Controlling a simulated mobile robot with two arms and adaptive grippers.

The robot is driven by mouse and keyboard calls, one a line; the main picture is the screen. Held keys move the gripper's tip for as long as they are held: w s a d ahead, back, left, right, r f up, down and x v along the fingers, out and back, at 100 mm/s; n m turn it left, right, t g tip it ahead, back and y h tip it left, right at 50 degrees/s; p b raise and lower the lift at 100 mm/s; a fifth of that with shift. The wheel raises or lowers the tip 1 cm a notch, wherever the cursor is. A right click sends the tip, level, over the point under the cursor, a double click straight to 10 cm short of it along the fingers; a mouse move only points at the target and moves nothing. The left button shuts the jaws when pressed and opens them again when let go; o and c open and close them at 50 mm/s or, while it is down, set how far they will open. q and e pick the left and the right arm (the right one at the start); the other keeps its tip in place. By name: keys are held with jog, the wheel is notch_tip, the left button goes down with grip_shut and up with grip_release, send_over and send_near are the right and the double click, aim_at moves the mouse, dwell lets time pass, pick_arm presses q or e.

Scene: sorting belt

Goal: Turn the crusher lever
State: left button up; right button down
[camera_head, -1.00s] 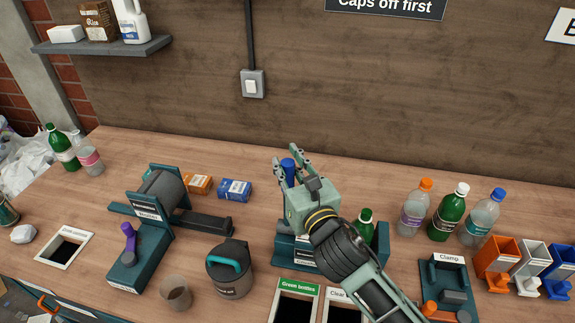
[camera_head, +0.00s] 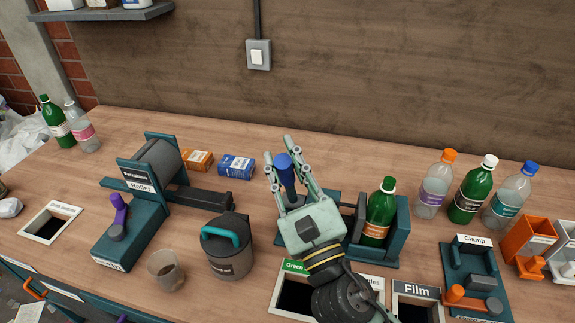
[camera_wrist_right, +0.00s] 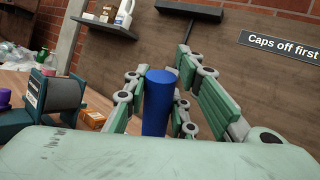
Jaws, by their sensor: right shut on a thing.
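The crusher (camera_head: 396,238) is a dark teal station in the middle of the bench, with a green bottle (camera_head: 379,210) upright in its right part. Its lever has a blue handle (camera_head: 284,166), which leans up between the fingers of my right gripper (camera_head: 279,149). The right gripper is shut on this handle. In the right wrist view the blue handle (camera_wrist_right: 158,102) stands between the two fingers. The hand and wrist hide the lever's base and much of the crusher's front. My left gripper is not in view.
Left of the crusher stand a dark canister (camera_head: 228,258), a cup (camera_head: 166,271) and the Roller (camera_head: 155,165). A clamp (camera_head: 470,270) and several capped bottles (camera_head: 470,190) stand to the right. Labelled bench openings lie in front. A blue box (camera_head: 236,167) lies behind the canister.

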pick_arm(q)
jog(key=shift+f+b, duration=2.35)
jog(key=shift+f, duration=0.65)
pick_arm(e)
jog(key=shift+n+t+y, duration=0.5)
jog(key=shift+n+y, duration=0.4)
jog(key=shift+s+a+f, duration=0.3)
jog(key=shift+s+f, duration=0.3)
jog(key=shift+s, duration=0.2)
jog(key=shift+s+a+f, duration=0.25)
jog(key=shift+s+f, duration=0.3)
jog(key=shift+s, duration=0.25)
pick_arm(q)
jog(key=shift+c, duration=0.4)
